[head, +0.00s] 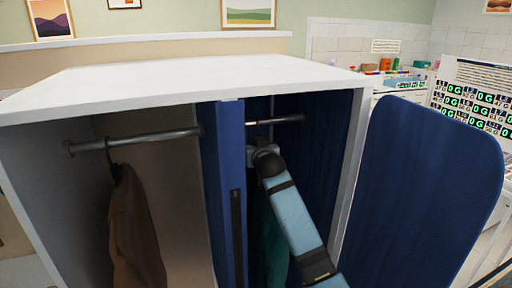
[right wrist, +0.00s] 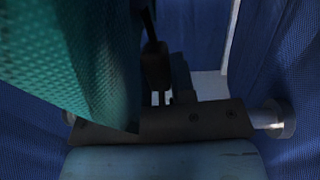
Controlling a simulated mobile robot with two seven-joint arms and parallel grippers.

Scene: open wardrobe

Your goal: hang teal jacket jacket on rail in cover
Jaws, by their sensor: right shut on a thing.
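The blue cover (head: 230,140) lines the wardrobe's right compartment, and its front stands open. The metal rail (head: 286,120) crosses inside near the top. My right arm reaches into the cover, and its wrist is close to the rail. The teal jacket (head: 272,245) hangs inside the cover, partly behind my right arm; it fills the upper left of the right wrist view (right wrist: 75,50). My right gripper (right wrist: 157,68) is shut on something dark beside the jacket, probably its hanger. Whether the hook sits on the rail is hidden. My left gripper is not in view.
A brown jacket (head: 135,225) hangs from the left compartment's rail (head: 135,140). The white wardrobe top (head: 190,75) lies close above my right arm. A large blue panel (head: 420,185) stands outside, right of the opening.

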